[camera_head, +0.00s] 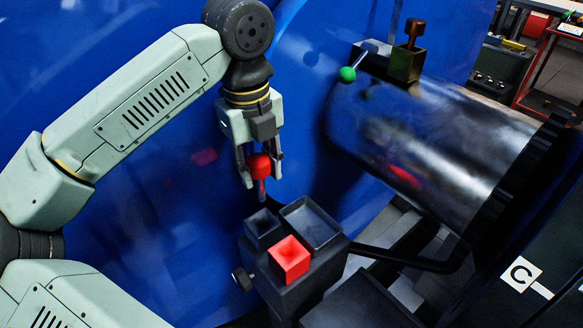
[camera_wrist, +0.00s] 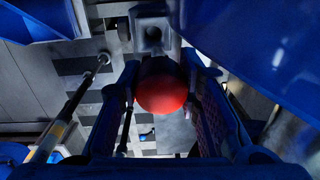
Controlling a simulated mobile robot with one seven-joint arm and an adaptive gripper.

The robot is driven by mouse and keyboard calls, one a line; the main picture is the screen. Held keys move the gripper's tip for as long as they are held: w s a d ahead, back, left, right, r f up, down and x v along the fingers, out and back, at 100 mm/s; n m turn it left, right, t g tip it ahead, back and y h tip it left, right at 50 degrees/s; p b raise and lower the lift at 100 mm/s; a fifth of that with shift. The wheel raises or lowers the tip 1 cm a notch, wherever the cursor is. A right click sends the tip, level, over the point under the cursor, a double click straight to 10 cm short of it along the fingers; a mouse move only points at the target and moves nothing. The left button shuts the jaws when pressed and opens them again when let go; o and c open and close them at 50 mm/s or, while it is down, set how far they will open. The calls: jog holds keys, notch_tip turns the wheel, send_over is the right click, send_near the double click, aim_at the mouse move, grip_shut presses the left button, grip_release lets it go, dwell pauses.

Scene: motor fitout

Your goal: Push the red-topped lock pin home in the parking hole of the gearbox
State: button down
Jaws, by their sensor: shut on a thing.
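The red-topped lock pin (camera_head: 260,165) is held in my gripper (camera_head: 261,178), which is shut around its red head. The pin's shank points down, clear of the dark housing below. In the wrist view the round red head (camera_wrist: 162,88) sits between the two fingers and hides the shank. A grey block with a dark square-looking opening (camera_wrist: 153,35) lies beyond the head in that view. I cannot tell for sure whether this is the parking hole. In the head view I cannot make out a parking hole or clearly identify the gearbox.
A shiny cylinder (camera_head: 430,140) stands to the right, with a green-knobbed lever (camera_head: 348,74) and a brass-coloured box (camera_head: 406,65). A blue curved wall is behind.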

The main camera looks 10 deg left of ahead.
aim_at(260, 200)
jog(key=shift+a+r, duration=0.1)
jog(key=shift+a, duration=0.2)
jog(key=shift+s, duration=0.1)
jog(key=shift+b, duration=0.35)
notch_tip(260, 200, down, 6)
jog(key=b, duration=0.5)
jog(key=shift+r, duration=0.1)
jog(key=shift+b, duration=0.7)
dwell(1.4)
jog(key=shift+f+b, duration=2.85)
jog(key=shift+f, duration=0.2)
jog(key=c, duration=1.1)
grip_release()
jog(key=shift+r, duration=0.1)
